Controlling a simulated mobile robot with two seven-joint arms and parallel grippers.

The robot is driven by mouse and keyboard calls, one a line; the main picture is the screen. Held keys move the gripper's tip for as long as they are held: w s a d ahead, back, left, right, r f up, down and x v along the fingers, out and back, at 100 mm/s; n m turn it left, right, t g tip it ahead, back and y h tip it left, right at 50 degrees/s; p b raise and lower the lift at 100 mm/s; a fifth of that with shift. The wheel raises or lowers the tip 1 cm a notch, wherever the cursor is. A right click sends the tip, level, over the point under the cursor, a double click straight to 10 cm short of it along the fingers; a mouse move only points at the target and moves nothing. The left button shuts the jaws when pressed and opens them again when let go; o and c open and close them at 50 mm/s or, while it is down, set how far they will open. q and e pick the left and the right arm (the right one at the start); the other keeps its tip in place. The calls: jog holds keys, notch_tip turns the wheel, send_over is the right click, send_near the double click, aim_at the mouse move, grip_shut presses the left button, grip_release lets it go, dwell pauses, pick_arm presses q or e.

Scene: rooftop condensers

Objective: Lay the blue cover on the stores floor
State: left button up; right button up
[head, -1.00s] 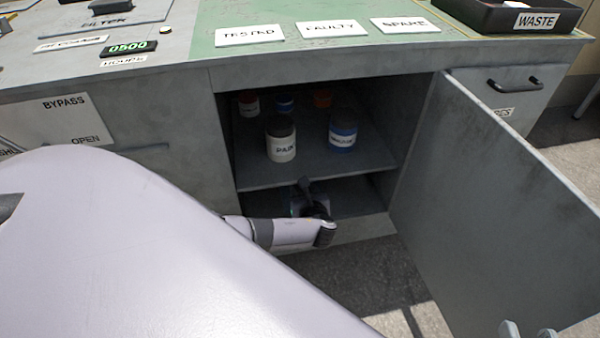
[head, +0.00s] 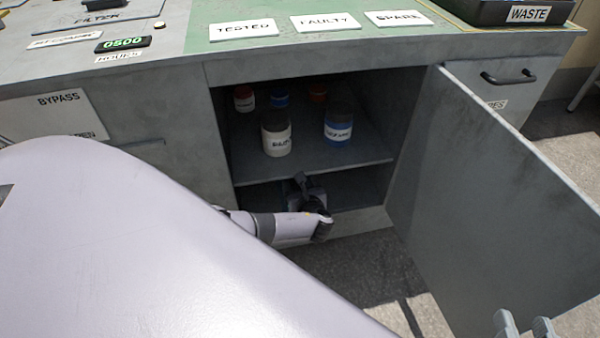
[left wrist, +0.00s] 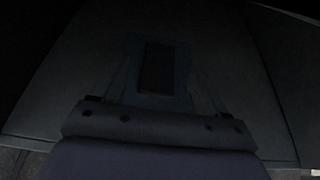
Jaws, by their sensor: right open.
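The stores is the open cabinet, and its dim floor (head: 352,190) lies below the shelf. My left arm reaches into this lower space, and my left gripper (head: 304,190) is a dark shape there, pointing inward. In the very dark left wrist view, a dull blue piece (left wrist: 181,75) with a dark rectangular middle, seemingly the blue cover, shows just ahead of my left gripper. I cannot tell whether the fingers grip it or whether it touches the floor. My right gripper (head: 524,324) is open and empty at the bottom right, in front of the cabinet door.
The shelf (head: 340,160) above my left gripper carries several jars, including a white-labelled one (head: 277,140) and a blue one (head: 338,131). The door (head: 490,190) stands open to the right. A waste tray (head: 480,12) and label plates lie on the bench top.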

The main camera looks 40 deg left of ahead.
pick_arm(q)
jog(key=shift+s+f, duration=0.3)
jog(key=shift+f, duration=0.2)
pick_arm(e)
jog(key=shift+f, duration=0.15)
pick_arm(q)
jog(key=shift+r, duration=0.25)
jog(key=r+p+v, duration=0.1)
jog(key=p+v, duration=0.6)
jog(key=v, duration=0.5)
jog(key=shift+w, duration=0.2)
pick_arm(e)
jog(key=a+m+g, duration=0.1)
jog(key=w+a+m+g+y, duration=0.1)
jog(key=a, duration=0.1)
jog(key=shift+w+a+g, duration=0.1)
jog(key=shift+a+g, duration=0.1)
jog(key=shift+g, duration=0.1)
